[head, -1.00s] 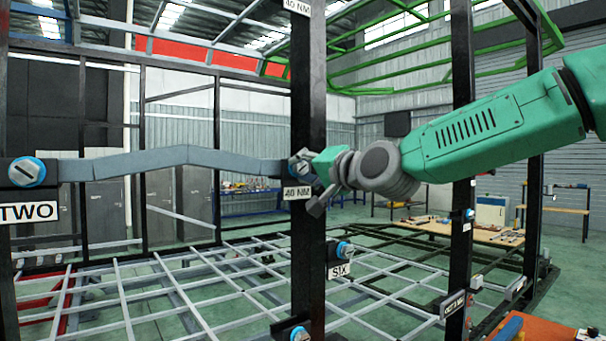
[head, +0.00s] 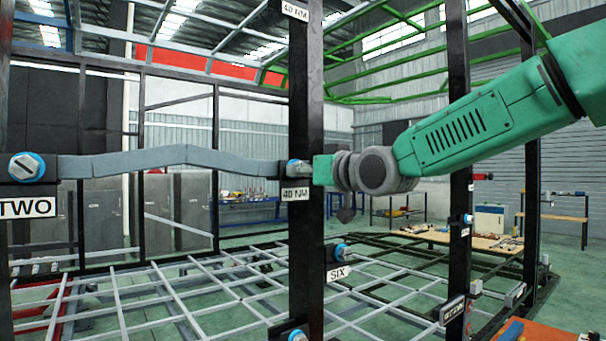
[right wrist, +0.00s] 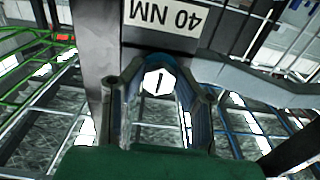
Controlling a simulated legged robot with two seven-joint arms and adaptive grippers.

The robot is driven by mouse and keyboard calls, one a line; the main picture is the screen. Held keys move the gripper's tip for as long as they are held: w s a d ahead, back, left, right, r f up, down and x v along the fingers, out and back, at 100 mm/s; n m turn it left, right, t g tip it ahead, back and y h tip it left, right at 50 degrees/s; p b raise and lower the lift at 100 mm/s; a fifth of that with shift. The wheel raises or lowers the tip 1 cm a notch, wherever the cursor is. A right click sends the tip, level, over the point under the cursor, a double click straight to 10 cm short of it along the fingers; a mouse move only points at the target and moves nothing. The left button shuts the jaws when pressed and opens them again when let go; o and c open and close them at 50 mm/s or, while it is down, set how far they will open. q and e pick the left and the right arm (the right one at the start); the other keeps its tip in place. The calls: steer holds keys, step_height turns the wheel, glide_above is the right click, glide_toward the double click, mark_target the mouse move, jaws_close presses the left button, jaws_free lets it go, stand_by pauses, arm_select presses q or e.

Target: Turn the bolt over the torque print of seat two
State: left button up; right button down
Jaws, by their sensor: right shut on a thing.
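The bolt (head: 293,167) with a blue ring sits on the black post, at the right end of a grey bent bar (head: 190,155). The 40 NM print (head: 295,194) is just below it. The bar's left end has another blue-ringed slotted bolt (head: 27,167) above the TWO label (head: 27,208). My right gripper (head: 303,168) is at the right-hand bolt, its fingers partly hidden against the post. In the right wrist view the fingers (right wrist: 157,88) are on both sides of the pale slotted bolt head (right wrist: 159,80) and shut on it. My left gripper is out of view.
The black post (head: 307,100) stands upright right at my right gripper. The SIX label (head: 339,273) and its bolt (head: 341,251) are lower on this post. Another black post (head: 459,120) stands to the right, below my right forearm. A grey grid floor frame (head: 170,295) lies below.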

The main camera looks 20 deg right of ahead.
steer(key=shift+w+d+f+n+b, duration=0.15)
steer(key=shift+n+b, duration=0.15)
steer(key=shift+n, duration=2.2)
steer(key=shift+s+d+n+b, duration=0.1)
steer(key=shift+n+b, duration=0.2)
steer(key=shift+n, duration=2.2)
